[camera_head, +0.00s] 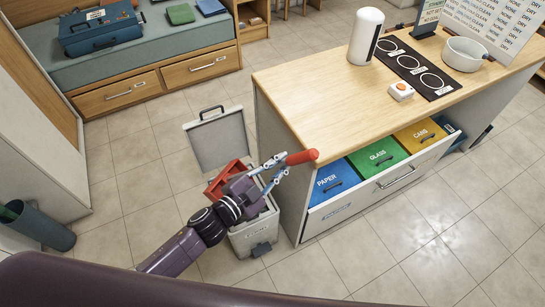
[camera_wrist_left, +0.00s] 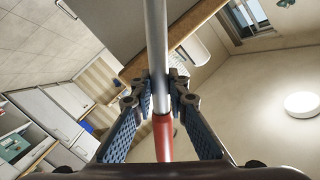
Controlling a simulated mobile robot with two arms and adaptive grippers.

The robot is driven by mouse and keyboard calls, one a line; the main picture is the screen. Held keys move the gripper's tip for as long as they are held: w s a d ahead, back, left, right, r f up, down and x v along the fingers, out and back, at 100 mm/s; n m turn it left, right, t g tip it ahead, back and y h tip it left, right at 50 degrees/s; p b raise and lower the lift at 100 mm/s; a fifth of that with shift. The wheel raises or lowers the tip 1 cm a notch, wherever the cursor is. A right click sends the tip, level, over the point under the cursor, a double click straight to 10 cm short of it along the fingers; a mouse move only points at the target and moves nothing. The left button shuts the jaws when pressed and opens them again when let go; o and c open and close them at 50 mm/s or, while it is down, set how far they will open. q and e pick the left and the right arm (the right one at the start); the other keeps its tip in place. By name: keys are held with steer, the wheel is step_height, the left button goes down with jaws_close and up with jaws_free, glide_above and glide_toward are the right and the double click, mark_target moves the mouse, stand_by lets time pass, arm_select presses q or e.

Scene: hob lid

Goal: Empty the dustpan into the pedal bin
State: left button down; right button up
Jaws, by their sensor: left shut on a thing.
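The dustpan's red pan (camera_head: 222,182) is at the mouth of the grey pedal bin (camera_head: 248,240), partly hidden by my left arm. The bin's lid (camera_head: 217,140) stands open behind it, and its dark pedal (camera_head: 262,249) is at the front. My left gripper (camera_head: 272,174) is above the bin, shut on the dustpan's handle, whose red end (camera_head: 301,157) sticks out to the right. In the left wrist view the handle (camera_wrist_left: 161,75) runs between the fingers of my left gripper (camera_wrist_left: 160,100). The pan's contents and exact tilt cannot be told. My right gripper is out of view.
The wooden-topped counter (camera_head: 300,110) stands close right of the bin, with an open drawer of sorting bins (camera_head: 380,155). A bench (camera_head: 150,50) with a blue toolbox (camera_head: 100,28) is at the back left. Tiled floor (camera_head: 140,180) is free to the left.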

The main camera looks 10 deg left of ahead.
arm_select(q)
steer(key=s+d+f+m+b, duration=0.1)
steer(key=s+d+f+b, duration=0.1)
steer(key=d, duration=0.3)
steer(key=s+d+f+m+y+b, duration=0.1)
steer(key=s+d+f+b, duration=0.2)
steer(key=d+f+b, duration=0.1)
steer(key=s+d+f+m+b, duration=0.2)
steer(key=d+f+b, duration=0.1)
steer(key=d, duration=0.3)
steer(key=shift+s+d+b, duration=0.15)
steer(key=shift+b, duration=0.45)
steer(key=shift+f, duration=0.1)
stand_by(0.7)
